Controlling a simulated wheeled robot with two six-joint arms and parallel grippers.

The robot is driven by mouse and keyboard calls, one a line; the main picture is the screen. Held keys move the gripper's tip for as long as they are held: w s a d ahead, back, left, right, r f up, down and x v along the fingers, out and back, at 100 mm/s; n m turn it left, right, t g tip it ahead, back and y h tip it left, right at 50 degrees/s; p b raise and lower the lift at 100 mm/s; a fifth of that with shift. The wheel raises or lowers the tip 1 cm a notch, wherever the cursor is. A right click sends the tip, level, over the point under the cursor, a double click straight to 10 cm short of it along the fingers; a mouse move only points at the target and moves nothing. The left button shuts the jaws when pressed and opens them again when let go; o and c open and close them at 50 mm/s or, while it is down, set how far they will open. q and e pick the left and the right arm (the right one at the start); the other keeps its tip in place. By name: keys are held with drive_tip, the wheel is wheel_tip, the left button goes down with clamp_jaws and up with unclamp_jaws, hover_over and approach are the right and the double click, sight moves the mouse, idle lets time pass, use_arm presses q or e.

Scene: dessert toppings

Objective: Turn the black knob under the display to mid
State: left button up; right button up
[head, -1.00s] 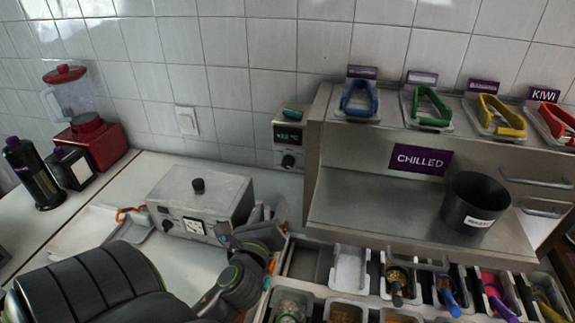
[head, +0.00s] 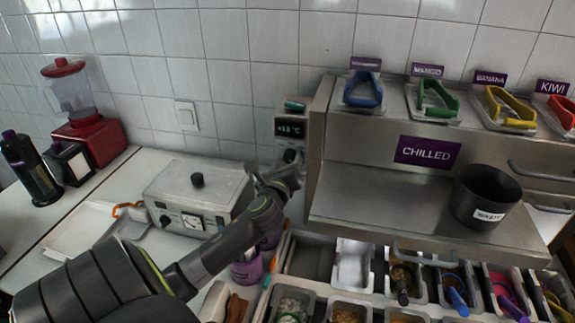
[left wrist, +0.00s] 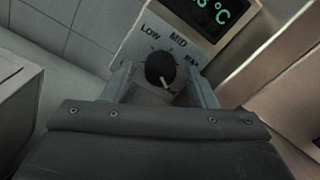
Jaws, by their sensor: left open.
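The black knob (left wrist: 160,70) sits on a pale panel under the green-lit display (left wrist: 218,10) in the left wrist view. LOW, MID and MAX are printed around its upper side. A pale mark on the knob is at its lower right edge, away from MID. My left gripper (left wrist: 161,82) is open, with one finger on each side of the knob and gaps visible between. In the head view my left gripper (head: 284,172) is just in front of the panel, partly covering the knob (head: 290,155) below the display (head: 291,128). My right gripper is not in view.
The steel CHILLED cabinet (head: 340,187) stands close to the right of the panel. A purple cup (head: 247,270) is below my arm. Topping bins fill the front right.

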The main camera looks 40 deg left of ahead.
use_arm(q)
drive_tip(key=shift+c, duration=0.4)
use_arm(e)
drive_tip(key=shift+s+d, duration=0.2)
use_arm(q)
drive_tip(key=c, duration=0.9)
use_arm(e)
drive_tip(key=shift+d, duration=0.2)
